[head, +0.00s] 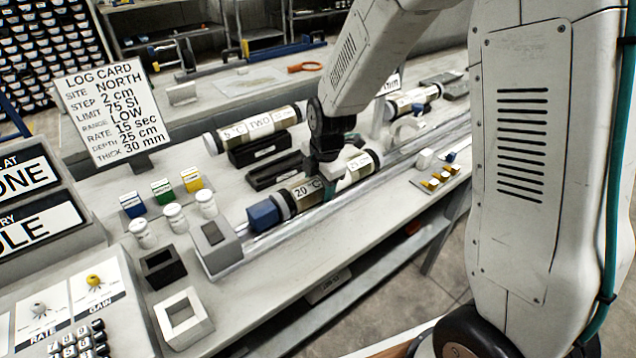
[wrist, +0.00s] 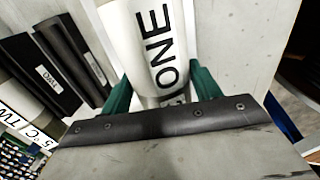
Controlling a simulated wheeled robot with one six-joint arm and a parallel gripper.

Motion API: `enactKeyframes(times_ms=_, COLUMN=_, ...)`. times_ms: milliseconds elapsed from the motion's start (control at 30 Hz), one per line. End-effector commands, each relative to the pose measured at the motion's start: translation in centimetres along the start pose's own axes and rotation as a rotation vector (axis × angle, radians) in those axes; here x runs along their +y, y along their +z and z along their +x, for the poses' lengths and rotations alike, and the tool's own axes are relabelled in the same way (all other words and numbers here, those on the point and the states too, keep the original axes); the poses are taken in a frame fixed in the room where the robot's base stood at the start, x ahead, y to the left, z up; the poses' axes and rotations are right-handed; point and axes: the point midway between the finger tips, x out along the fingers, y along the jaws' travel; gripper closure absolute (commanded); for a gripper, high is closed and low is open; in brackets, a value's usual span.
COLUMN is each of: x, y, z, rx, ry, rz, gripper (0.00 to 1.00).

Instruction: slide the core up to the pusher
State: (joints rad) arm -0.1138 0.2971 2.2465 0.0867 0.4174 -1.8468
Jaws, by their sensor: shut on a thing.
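The core is a white-labelled tube (head: 301,192) with dark end bands, lying lengthwise on a clear rail (head: 350,198). My gripper's mount hides part of the core in the wrist view.
A grey block (head: 215,246) stands at the rail's left end. White jars (head: 173,217) and small coloured boxes (head: 162,192) stand left. Small blocks (head: 434,180) sit right of the rail.

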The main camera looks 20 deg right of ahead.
Motion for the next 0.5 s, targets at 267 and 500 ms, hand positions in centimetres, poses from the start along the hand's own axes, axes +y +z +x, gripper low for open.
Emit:
enactKeyframes(times_ms=267, x=0.0, y=-0.8, z=0.0, rx=0.001, ry=-0.003, rz=0.001, gripper=1.0)
enactKeyframes(times_ms=500, x=0.0, y=-1.9, z=0.1, rx=0.003, ry=-0.005, rz=-0.001, gripper=1.0)
